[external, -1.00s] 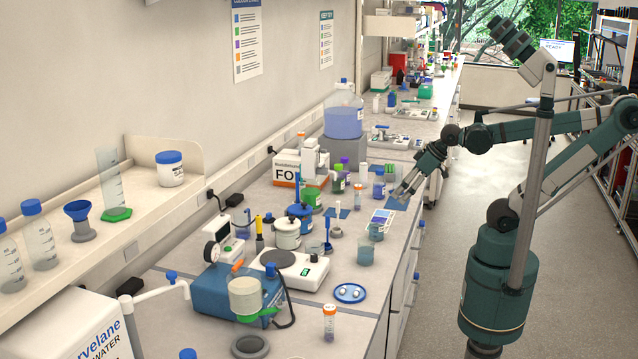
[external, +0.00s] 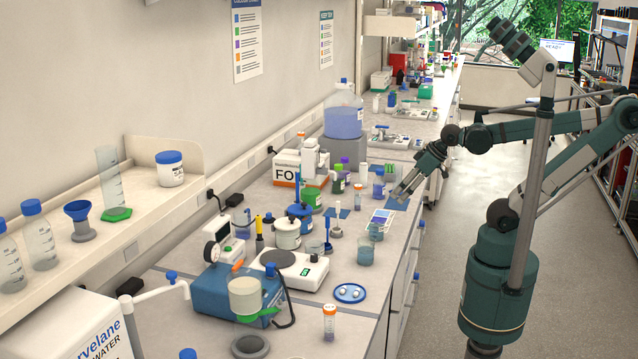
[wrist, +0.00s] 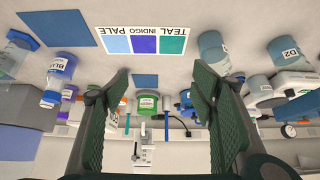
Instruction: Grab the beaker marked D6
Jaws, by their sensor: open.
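No D6 mark is legible in either view. In the wrist view a grey-blue beaker marked D2 (wrist: 286,52) is at the upper right. Another grey-blue beaker (wrist: 213,48) left of it shows no readable mark. In the external view two small beakers stand near the bench's front edge, one in front (external: 366,251) and one behind it (external: 376,231); their marks are too small to read. My gripper (external: 402,192) is above the bench, behind these beakers. In the wrist view its jaws (wrist: 163,92) are wide apart with nothing held between them.
A card reading TEAL, INDIGO, PALE (wrist: 144,40) and blue mats (wrist: 145,81) lie on the bench. A BLU-labelled bottle (wrist: 58,70) is at left in the wrist view. A hotplate (external: 290,268), blue device (external: 235,292) and large bottle (external: 343,120) crowd the bench.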

